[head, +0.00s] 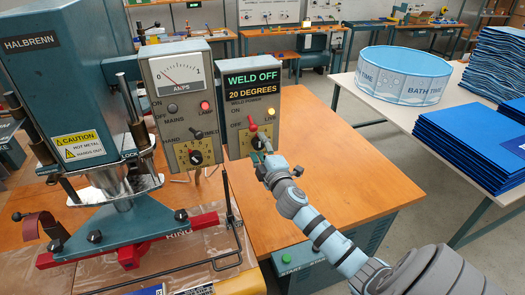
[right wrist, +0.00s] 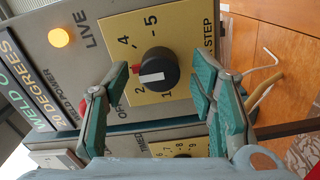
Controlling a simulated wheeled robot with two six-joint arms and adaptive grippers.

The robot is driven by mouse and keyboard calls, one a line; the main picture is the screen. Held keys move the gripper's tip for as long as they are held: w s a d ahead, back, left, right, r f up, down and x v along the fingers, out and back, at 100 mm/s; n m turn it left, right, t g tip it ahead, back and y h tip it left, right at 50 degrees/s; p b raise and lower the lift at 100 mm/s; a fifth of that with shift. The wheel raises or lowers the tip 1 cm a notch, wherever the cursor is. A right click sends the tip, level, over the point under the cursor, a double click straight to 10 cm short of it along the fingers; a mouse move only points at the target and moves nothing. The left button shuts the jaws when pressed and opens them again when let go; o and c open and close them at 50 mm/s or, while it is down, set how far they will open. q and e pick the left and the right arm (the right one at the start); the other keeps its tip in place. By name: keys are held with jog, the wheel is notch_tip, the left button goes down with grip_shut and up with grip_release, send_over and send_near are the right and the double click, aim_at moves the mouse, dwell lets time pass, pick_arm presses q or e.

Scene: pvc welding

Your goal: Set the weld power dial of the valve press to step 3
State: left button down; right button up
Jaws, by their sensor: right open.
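The weld power dial (right wrist: 158,68) is a black knob on a yellow plate numbered in steps, on the grey control box (head: 251,100). In the right wrist view its white line and a red mark at its edge point left, between 4 and 2; the numeral there is hidden behind a finger. My right gripper (right wrist: 160,82) is open, its green-padded fingers on either side of the knob with gaps showing. In the head view the gripper (head: 264,160) is just in front of the dial and partly hides it. My left gripper is not in view.
The display (head: 251,84) reads WELD OFF, 20 DEGREES. A yellow lamp (head: 270,111) is lit. Left of it stand the meter box (head: 183,85) with its timer dial (head: 195,157) and the blue press (head: 65,70). The wooden bench (head: 330,165) is clear at right.

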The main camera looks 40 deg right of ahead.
jog(key=v, duration=1.2)
jog(key=shift+w, duration=0.2)
